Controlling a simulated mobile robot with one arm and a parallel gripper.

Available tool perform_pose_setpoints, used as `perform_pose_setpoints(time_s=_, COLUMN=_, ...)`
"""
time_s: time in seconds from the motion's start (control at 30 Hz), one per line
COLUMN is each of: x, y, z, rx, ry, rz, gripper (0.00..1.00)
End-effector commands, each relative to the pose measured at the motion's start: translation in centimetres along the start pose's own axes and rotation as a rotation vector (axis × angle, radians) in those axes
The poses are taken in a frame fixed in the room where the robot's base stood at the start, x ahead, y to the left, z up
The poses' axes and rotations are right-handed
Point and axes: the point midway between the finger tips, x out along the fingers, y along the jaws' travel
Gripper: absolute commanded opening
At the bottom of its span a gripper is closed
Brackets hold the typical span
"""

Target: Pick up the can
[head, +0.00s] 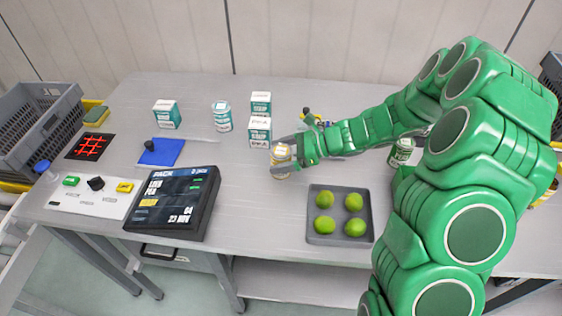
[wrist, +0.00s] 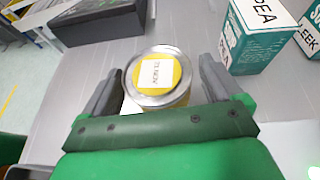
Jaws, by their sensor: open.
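A yellow can (head: 281,161) with a silver rim and a white label on its lid stands upright on the grey table. In the wrist view the can (wrist: 158,76) sits between the two fingers of my gripper (wrist: 160,84). The fingers are open, one on each side, with a small gap visible at the right; on the left the finger is very close to the can, and I cannot tell if it touches. In the head view my gripper (head: 290,150) is at the can and partly hides it. A green can (head: 401,151) stands farther right, partly behind my arm.
Soup boxes (head: 260,132) stand just behind the can. A grey tray (head: 339,238) with several green fruits lies in front right. A black panel (head: 173,204) lies to the left. The table between the panel and tray is clear.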

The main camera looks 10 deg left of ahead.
Motion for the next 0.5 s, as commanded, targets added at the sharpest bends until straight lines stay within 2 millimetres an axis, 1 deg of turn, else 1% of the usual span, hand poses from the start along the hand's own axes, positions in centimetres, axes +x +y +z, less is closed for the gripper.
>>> perform_pose_setpoints(time_s=0.13, x=-0.01, y=0.00, z=-0.01, rx=0.000, ry=0.000, rz=0.000, gripper=0.93)
perform_pose_setpoints(time_s=0.17, x=-0.01, y=0.00, z=-0.02, rx=0.001, ry=0.000, rz=0.000, gripper=0.90)
perform_pose_setpoints(time_s=0.5, x=-0.02, y=0.01, z=-0.03, rx=0.001, ry=0.000, rz=0.000, gripper=0.38)
